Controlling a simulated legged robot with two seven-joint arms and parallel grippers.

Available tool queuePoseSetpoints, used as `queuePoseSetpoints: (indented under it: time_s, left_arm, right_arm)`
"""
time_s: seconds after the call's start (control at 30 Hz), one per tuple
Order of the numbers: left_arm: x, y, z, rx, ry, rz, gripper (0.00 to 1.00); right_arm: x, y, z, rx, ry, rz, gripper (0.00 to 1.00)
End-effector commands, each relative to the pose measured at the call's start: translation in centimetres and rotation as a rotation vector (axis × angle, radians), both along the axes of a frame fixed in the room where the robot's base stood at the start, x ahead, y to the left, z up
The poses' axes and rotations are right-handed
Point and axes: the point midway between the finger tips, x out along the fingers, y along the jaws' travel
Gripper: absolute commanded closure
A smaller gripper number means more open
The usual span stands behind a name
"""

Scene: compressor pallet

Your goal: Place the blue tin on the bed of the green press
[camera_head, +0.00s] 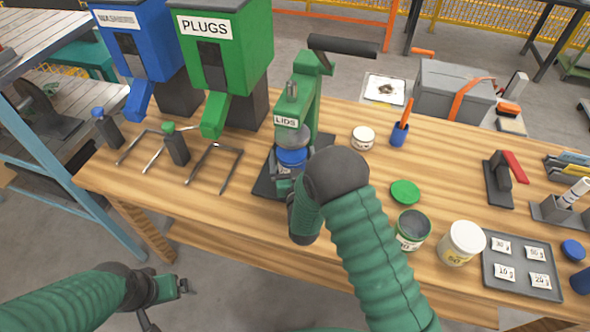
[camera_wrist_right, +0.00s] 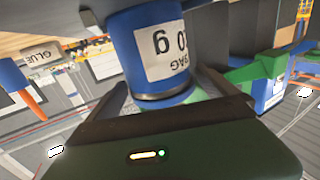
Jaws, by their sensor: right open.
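The blue tin (camera_head: 292,160) stands under the ram of the green press (camera_head: 303,95), which is labelled LIDS. It seems to rest on the press bed, but my right gripper and wrist hide its lower part. The dark base plate (camera_head: 265,187) of the press shows beside it. My right gripper (camera_head: 287,182) is at the tin's near side. In the right wrist view the blue tin (camera_wrist_right: 158,45), with a white label, is between the open fingers. My left gripper (camera_head: 182,286) is off the table at lower left, holding nothing visible; its jaw opening is unclear.
A green PLUGS dispenser (camera_head: 222,60) and a blue dispenser (camera_head: 135,50) stand left of the press. A white tin (camera_head: 362,138), a green lid (camera_head: 405,192), an open tin (camera_head: 412,230) and a tray of labelled cards (camera_head: 521,267) are to the right. The press handle (camera_head: 343,47) overhangs the back.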

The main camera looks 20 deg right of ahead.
Motion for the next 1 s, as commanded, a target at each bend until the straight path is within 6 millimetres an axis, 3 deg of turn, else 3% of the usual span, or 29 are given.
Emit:
queuePoseSetpoints:
  time_s: [0.1, 0.3, 0.43, 0.53, 0.67, 0.73, 0.87, 1.0]
  left_arm:
    - [-0.1, 0.0, -0.4, 0.000, 0.002, 0.000, 0.03]
    - [-0.1, 0.0, -0.7, 0.000, 0.002, 0.000, 0.03]
    - [-0.1, 0.0, -0.7, 0.000, 0.002, 0.000, 0.03]
    - [-0.1, 0.0, -0.7, 0.000, 0.002, 0.000, 0.03]
    - [-0.1, 0.0, -0.6, 0.000, 0.002, 0.000, 0.03]
    - [-0.1, 0.0, -0.7, 0.000, 0.002, 0.000, 0.03]
    - [-0.1, 0.0, -0.7, 0.000, 0.001, 0.000, 0.03]
    - [-0.1, 0.0, -0.7, 0.000, 0.001, 0.000, 0.03]
  right_arm:
    - [-3.4, 0.7, -0.1, -0.001, 0.001, 0.002, 0.03]
    - [-7.9, 1.6, -0.1, 0.000, -0.001, 0.001, 0.03]
    - [-9.2, 1.8, 0.0, 0.001, 0.000, 0.001, 0.03]
    - [-9.1, 1.7, 0.0, 0.022, 0.044, 0.007, 0.03]
    - [-8.8, 1.8, -1.0, 0.095, 0.259, 0.047, 0.03]
    - [-9.9, 1.9, -1.7, 0.133, 0.434, 0.083, 0.03]
    - [-15.3, 1.8, -2.6, 0.161, 0.777, 0.145, 0.03]
    - [-23.2, 0.5, -2.4, 0.149, 1.099, 0.168, 0.03]
